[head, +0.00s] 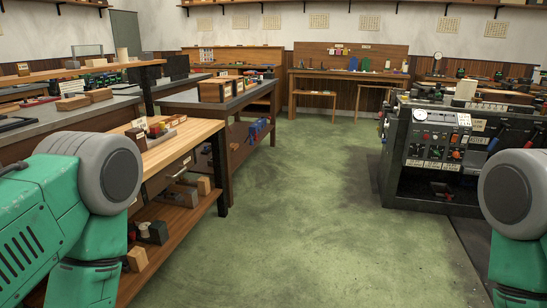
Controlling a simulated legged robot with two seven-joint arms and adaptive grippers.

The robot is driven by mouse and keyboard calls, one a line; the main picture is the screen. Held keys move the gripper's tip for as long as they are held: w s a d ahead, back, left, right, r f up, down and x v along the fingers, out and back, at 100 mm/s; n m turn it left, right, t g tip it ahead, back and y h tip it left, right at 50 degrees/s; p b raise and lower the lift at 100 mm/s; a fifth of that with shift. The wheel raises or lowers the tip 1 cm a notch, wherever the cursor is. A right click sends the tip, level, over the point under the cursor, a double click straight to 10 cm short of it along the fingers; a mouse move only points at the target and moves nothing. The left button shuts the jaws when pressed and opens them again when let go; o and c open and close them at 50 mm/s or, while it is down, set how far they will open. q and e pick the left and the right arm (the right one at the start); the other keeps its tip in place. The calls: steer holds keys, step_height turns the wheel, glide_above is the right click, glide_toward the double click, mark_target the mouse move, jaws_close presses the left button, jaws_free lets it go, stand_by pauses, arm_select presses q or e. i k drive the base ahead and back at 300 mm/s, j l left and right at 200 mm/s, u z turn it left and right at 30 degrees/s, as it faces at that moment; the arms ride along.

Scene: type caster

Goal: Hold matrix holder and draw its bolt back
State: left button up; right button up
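No matrix holder or bolt can be made out in the head view. A dark type-casting machine or bench (440,155) stands at the right, with a panel of gauges and dials (438,140) and small items on top that are too small to identify. My green and grey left arm shows at the left edge and my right arm at the right edge. Neither gripper is in view.
A wooden bench with a shelf (178,142) runs along the left, holding small blocks and spools. A grey-topped table (215,103) stands behind it. The green floor (300,200) between the benches and the machine is clear. A wooden desk (345,75) stands at the back wall.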

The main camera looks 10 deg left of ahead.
mark_target(162, 124)
steer(key=i+l, duration=0.15)
steer(key=i, duration=1.9)
steer(key=i+j+u, duration=0.1)
steer(key=i+u, duration=0.8)
steer(key=i+l+u, duration=0.15)
steer(key=i+u, duration=0.25)
steer(key=i+l+u, duration=0.25)
steer(key=u, duration=0.2)
